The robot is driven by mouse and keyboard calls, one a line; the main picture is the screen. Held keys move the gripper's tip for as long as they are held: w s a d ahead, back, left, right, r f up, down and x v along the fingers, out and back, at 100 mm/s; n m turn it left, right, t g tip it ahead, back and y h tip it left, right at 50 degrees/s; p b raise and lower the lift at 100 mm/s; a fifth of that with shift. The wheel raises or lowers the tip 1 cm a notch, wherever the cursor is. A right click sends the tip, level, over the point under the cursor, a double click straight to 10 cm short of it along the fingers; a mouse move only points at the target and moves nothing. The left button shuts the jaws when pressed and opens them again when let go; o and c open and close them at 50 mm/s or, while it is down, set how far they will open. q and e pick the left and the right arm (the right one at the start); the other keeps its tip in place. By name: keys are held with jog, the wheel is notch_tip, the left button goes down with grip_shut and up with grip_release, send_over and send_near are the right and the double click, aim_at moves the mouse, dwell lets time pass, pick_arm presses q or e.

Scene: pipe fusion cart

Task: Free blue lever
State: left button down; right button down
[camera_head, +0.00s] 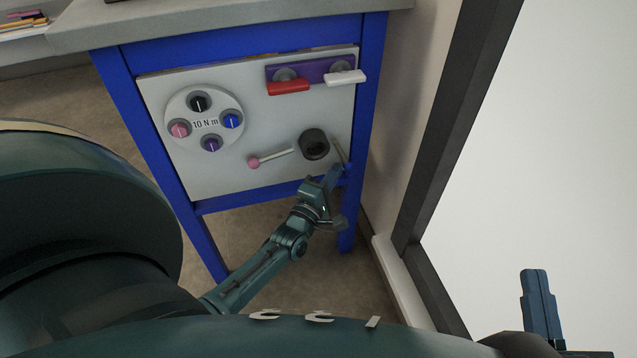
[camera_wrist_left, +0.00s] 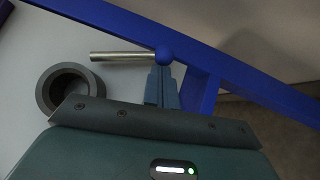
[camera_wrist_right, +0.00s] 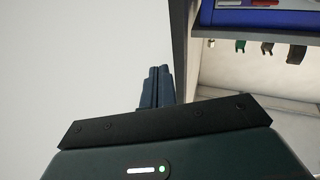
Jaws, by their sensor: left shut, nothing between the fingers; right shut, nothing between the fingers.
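The blue lever is a metal rod with a blue ball knob (camera_wrist_left: 164,56) at its end, seen in the left wrist view. In the head view its rod (camera_head: 339,150) stands at the right edge of the grey panel (camera_head: 215,179), and the knob is hard to make out near my fingertips. My left gripper (camera_head: 334,171) is shut and empty. Its fingertips, also in the left wrist view (camera_wrist_left: 161,72), are right at the blue knob; I cannot tell whether they touch it. My right gripper (camera_head: 535,272) is shut and empty, far right of the cart.
A dark round socket (camera_head: 315,144) and a pink-knobbed lever (camera_head: 272,158) are left of the blue lever. A dial disc (camera_head: 204,106) with several knobs and red (camera_head: 288,87) and white (camera_head: 345,77) handles sit higher. The blue frame leg (camera_head: 347,213) is close by my left gripper.

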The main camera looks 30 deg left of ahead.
pick_arm(q)
jog(key=shift+w+d+r+n+t+b, duration=0.2)
jog(key=shift+w+d+n+t+b, duration=0.15)
jog(key=shift+w+d, duration=0.7)
jog(key=shift+w+d+r, duration=0.3)
jog(key=shift+w, duration=0.25)
jog(key=shift+w+d+r+p, duration=0.85)
jog(key=shift+w+d+r, duration=0.2)
jog(key=shift+w+r, duration=0.25)
pick_arm(e)
jog(key=shift+f, duration=0.1)
pick_arm(q)
jog(key=shift+s, duration=0.1)
